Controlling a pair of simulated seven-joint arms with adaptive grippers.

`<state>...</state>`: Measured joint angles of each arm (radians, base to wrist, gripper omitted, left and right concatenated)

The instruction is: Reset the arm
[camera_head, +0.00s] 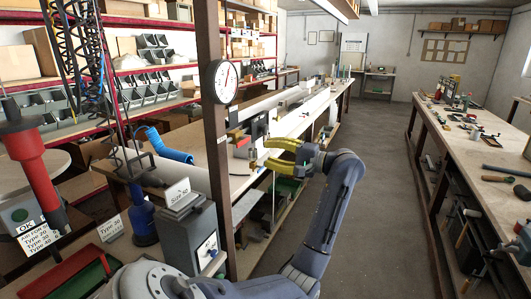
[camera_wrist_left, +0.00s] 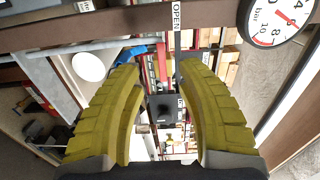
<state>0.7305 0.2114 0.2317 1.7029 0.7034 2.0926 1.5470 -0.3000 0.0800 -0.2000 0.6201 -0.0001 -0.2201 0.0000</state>
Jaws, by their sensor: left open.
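My left gripper (camera_head: 268,153) has two yellow ribbed fingers and is held out at the end of my grey-blue arm, near the long left bench. Its fingers are spread apart, and I see nothing held between them. In the left wrist view the open fingers (camera_wrist_left: 160,68) frame a dark box with a round detail (camera_wrist_left: 165,110) beyond them.
A brown post with a round pressure gauge (camera_head: 221,82) stands left of the gripper; the gauge also shows in the wrist view (camera_wrist_left: 278,20). A blue tube (camera_head: 165,146) lies on the left bench. A tool-covered workbench (camera_head: 470,140) stands right. The aisle floor (camera_head: 385,150) is clear.

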